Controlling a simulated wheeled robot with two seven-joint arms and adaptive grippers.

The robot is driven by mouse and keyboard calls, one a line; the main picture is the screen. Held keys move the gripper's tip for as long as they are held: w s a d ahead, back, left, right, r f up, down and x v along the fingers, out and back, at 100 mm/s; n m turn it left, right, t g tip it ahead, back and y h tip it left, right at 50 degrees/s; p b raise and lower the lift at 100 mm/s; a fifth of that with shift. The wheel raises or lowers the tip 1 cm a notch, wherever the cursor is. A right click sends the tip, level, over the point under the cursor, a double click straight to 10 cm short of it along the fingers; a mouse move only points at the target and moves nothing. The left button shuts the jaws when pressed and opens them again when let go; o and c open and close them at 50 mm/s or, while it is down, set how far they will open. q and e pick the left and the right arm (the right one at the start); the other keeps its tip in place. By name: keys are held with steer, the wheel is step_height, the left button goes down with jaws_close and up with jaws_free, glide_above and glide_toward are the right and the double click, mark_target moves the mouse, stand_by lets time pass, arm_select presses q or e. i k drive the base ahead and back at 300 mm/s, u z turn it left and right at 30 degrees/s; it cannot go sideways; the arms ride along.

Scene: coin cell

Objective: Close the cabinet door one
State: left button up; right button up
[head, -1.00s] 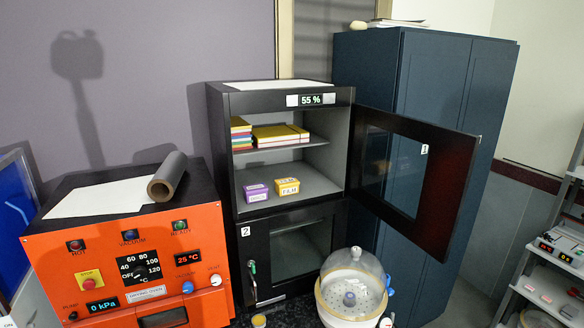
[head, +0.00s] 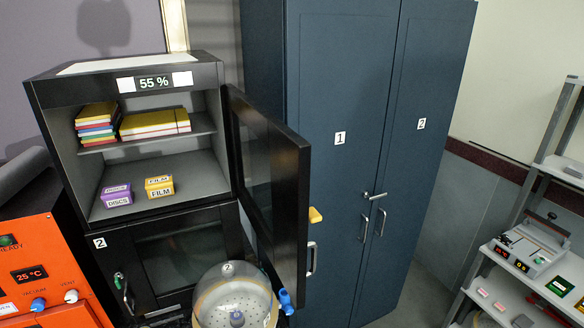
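The black cabinet (head: 140,215) stands at the left, with a 55 % display (head: 153,83) on top. Its upper door (head: 263,175) is hinged at the right and stands wide open, swung out towards me. I see its inner face with a dark window, and its free edge. A yellow piece (head: 315,215) and a metal handle (head: 311,260) show just past that edge, seemingly on the door's outer face. The lower door (head: 180,252), marked 2, is shut. The blue cabinet's left door (head: 335,90) is marked 1 and looks shut. Neither gripper is in view.
The open compartment holds coloured boxes (head: 97,125), a purple box (head: 116,195) and a yellow box (head: 159,187). A glass dome vessel (head: 235,298) stands below the open door. An orange oven (head: 45,275) is at lower left, a shelf rack (head: 530,240) at right.

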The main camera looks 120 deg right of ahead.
mark_target(286, 247)
steer(key=k, duration=1.25)
steer(key=z, duration=2.7)
